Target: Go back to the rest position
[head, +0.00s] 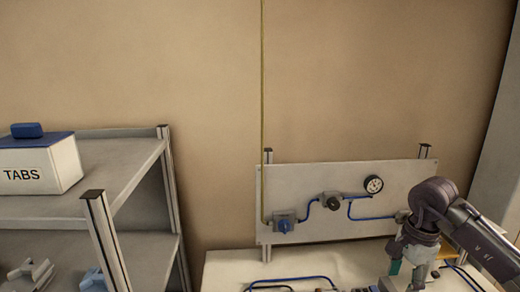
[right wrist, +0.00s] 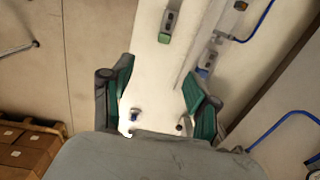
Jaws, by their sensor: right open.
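My right arm comes in from the right in the head view. Its gripper (head: 405,266) hangs low over the light table (head: 232,268), in front of the wall panel's right end. In the right wrist view the right gripper (right wrist: 158,76) has its two green-padded fingers spread apart, with nothing between them but the pale surface beyond. My left gripper is in neither view.
A grey panel (head: 320,190) with a gauge (head: 373,184) and blue tubing stands behind the table. A shelf (head: 105,200) with a white TABS box (head: 42,163) is at left. Brown boxes (right wrist: 25,150) show in the right wrist view.

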